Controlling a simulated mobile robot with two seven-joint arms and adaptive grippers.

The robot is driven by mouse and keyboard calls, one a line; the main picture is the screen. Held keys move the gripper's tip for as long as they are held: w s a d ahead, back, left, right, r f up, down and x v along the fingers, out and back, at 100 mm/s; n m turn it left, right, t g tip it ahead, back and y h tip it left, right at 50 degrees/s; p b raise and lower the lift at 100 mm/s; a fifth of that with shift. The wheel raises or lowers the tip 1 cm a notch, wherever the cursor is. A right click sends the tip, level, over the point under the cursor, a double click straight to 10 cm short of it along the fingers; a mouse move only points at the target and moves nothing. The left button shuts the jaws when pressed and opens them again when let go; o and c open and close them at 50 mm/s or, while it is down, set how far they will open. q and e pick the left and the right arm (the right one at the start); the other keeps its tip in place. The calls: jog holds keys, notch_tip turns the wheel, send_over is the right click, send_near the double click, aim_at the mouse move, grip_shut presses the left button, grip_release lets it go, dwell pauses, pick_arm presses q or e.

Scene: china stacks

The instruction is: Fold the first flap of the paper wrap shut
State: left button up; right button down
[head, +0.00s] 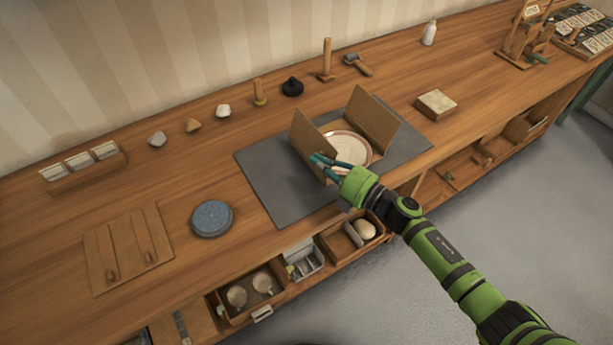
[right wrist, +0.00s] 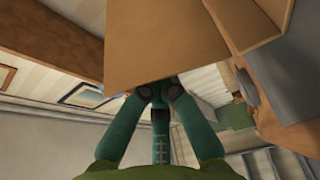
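The brown paper wrap lies open on a grey mat (head: 262,178) in the head view, with its left flap (head: 306,131) and right flap (head: 369,117) standing up. A pale plate with a darker rim (head: 350,148) sits between them. My right gripper (head: 314,158) is at the near end of the left flap, its teal fingers overlapping it in the picture. In the right wrist view, the fingers (right wrist: 160,87) draw together at the edge of a broad brown wrap panel (right wrist: 180,45); nothing shows pinched between them, and the exact contact is hidden. My left gripper is out of view.
A blue round dish (head: 212,218) stands left of the mat, and a small square block (head: 436,104) stands right of it. Several small tools and stones line the back. Open drawers with cups (head: 250,292) jut out at the front edge.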

aim_at(320, 148)
jog(key=shift+w+d+f+b, duration=0.1)
jog(key=shift+w+d+b, duration=0.45)
jog(key=shift+d, duration=0.3)
jog(key=shift+w+d+f+b, duration=0.15)
jog(key=shift+w+d+b, duration=0.1)
jog(key=shift+d+b, duration=0.25)
jog(key=shift+w+d+f+b, duration=0.15)
jog(key=shift+w+d+b, duration=0.1)
jog(key=shift+d+b, duration=0.2)
jog(key=shift+d, duration=0.1)
